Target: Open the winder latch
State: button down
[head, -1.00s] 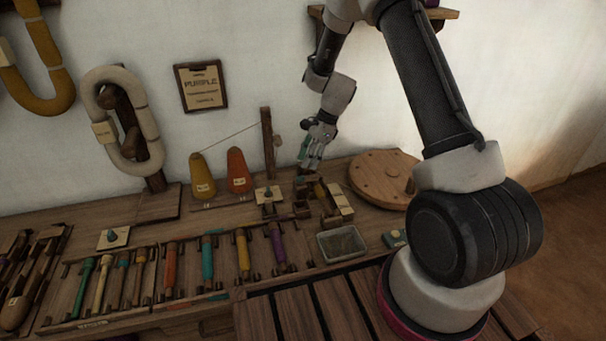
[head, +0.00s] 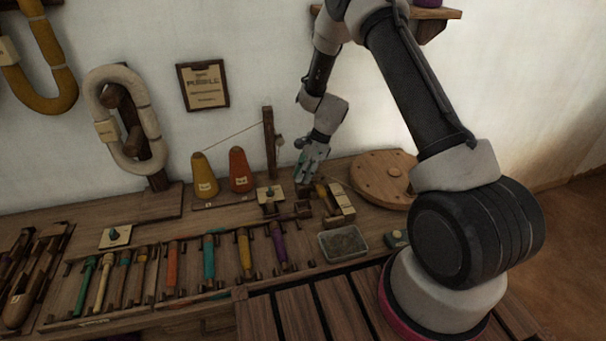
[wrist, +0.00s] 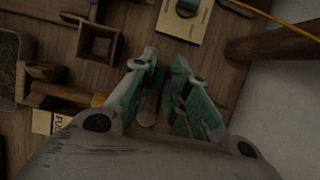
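The winder (head: 338,205) is a small wooden assembly on the bench with pale labelled blocks. In the wrist view, its wooden part with a yellow collar (wrist: 98,100) lies left of my fingers, and a pale label (wrist: 45,122) shows beside it. A small rounded wooden end (wrist: 147,117) shows between my fingers; I cannot tell whether it is the latch. My gripper (head: 303,180) points down just above the back of the winder. In the wrist view, my gripper (wrist: 164,62) has green-padded fingers with a narrow gap between them, holding nothing visible.
An upright wooden post (head: 269,143) with a thread stands left of my gripper. A plate with a green knob (wrist: 187,8) and an open square wooden box (wrist: 97,40) are close by.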

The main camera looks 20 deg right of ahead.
jog(key=shift+n, duration=0.3)
jog(key=n+g, duration=0.1)
jog(key=n, duration=0.3)
jog(key=shift+g, duration=0.4)
jog(key=n, duration=0.2)
jog(key=n+g+h, duration=0.1)
jog(key=n, duration=0.2)
jog(key=shift+w+g, duration=0.1)
jog(key=shift+g, duration=0.2)
jog(key=n+h, duration=0.1)
jog(key=n, duration=0.1)
jog(key=n+g, duration=0.1)
jog(key=n, duration=0.1)
jog(key=shift+a+h, duration=0.1)
jog(key=shift+h, duration=0.3)
jog(key=shift+n+h, duration=0.8)
jog(key=shift+n, duration=1.3)
jog(key=c, duration=1.5)
grip_release()
jog(key=shift+c, duration=0.2)
